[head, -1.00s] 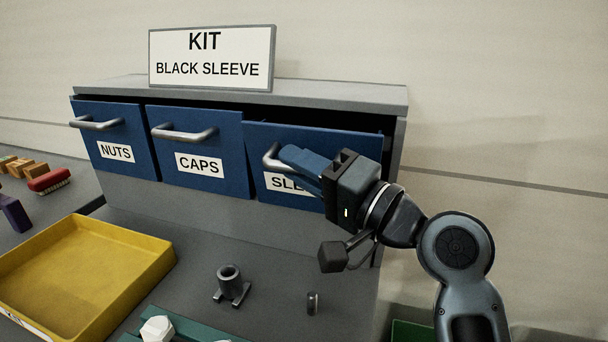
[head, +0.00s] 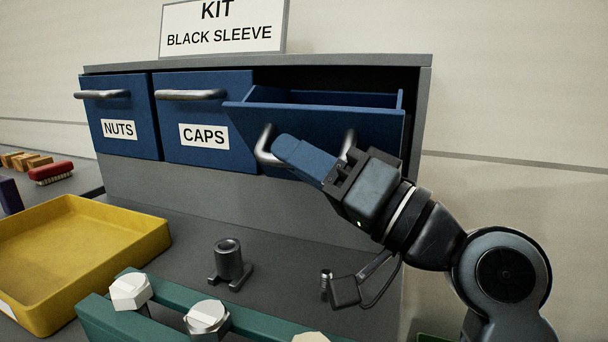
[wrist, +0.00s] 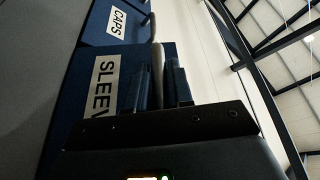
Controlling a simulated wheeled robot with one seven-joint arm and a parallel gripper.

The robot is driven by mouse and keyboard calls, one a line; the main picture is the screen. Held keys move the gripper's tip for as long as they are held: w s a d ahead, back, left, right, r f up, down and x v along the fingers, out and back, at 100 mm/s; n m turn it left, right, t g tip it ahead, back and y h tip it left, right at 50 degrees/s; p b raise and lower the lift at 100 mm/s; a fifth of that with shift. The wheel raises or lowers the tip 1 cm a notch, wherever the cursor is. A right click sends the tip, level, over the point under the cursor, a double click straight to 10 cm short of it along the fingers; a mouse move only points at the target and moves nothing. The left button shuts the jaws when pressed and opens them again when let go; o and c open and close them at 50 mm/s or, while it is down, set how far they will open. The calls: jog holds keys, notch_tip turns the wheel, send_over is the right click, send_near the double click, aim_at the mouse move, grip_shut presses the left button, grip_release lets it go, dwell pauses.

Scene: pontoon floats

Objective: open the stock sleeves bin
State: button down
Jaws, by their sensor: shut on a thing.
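The sleeves bin (head: 318,124) is the blue right-hand drawer of the grey cabinet. It is pulled out and tilted forward, with a dark gap above it and its inner sides showing. Its label (wrist: 104,84) reads "SLEEV" in the wrist view and is hidden in the head view. My gripper (head: 285,150) is shut on the bin's grey handle (head: 264,147), its blue fingers across the handle. The wrist view shows my fingers (wrist: 160,85) in front of the bin face. What lies inside the bin is hidden.
The nuts bin (head: 120,139) and caps bin (head: 204,118) are shut to the left. A yellow tray (head: 150,240), a dark fitting on a foot (head: 229,262) and a green rack (head: 105,318) with white-headed bolts stand on the bench below. A kit sign (head: 220,38) stands on top.

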jog(key=shift+s+f+n+b, duration=0.2)
jog(key=shift+f+n+b, duration=0.35)
jog(key=shift+b, duration=0.25)
jog(key=shift+s+a, duration=0.1)
jog(key=c, duration=1.1)
grip_release()
